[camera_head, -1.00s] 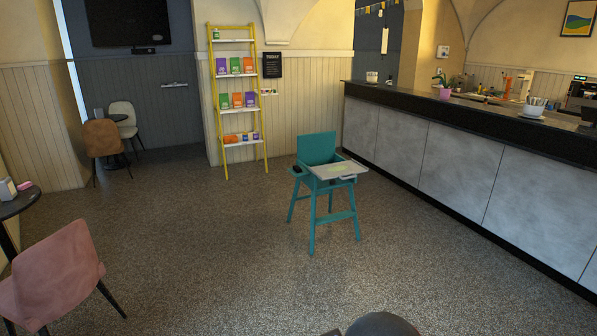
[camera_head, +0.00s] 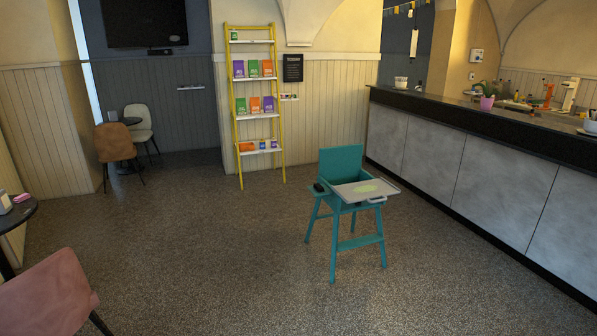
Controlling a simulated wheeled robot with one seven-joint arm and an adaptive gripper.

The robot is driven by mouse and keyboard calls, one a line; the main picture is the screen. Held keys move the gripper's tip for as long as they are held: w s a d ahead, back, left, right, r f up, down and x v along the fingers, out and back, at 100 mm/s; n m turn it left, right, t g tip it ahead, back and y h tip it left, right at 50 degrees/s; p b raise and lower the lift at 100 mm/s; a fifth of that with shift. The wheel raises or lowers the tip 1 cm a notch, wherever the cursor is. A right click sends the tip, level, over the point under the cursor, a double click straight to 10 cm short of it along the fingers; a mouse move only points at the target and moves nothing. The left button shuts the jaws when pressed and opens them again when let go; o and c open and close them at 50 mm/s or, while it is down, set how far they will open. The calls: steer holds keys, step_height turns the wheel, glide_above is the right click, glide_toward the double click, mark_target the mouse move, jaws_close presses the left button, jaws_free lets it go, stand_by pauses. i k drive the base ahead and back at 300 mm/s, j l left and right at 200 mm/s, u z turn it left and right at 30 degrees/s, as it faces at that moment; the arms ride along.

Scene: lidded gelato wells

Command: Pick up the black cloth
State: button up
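A small black item (camera_head: 319,187) lies on the left armrest of a teal high chair (camera_head: 342,160). It may be the black cloth, but it is too small to tell for sure. The high chair stands upright on the open floor right of the middle. A grey tray (camera_head: 352,192) with a pale green patch (camera_head: 367,188) is fixed at its front. My gripper is not in view.
A long counter (camera_head: 430,155) runs along the right. A pink chair (camera_head: 45,295) and a dark round table (camera_head: 14,217) stand at the near left. A yellow ladder shelf (camera_head: 257,115) stands at the back wall. Speckled floor (camera_head: 200,250) lies clear around the high chair.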

mark_target(318, 188)
steer(key=i+z, duration=0.35)
steer(key=i, duration=1.85)
steer(key=i+u, duration=0.1)
steer(key=i, duration=0.4)
steer(key=i+l+u, duration=0.1)
steer(key=i, duration=0.35)
steer(key=i+l+u, duration=0.1)
steer(key=i, duration=0.35)
steer(key=i+l, duration=0.15)
steer(key=i, duration=0.35)
steer(key=i+l+u, duration=0.15)
steer(key=i, duration=0.3)
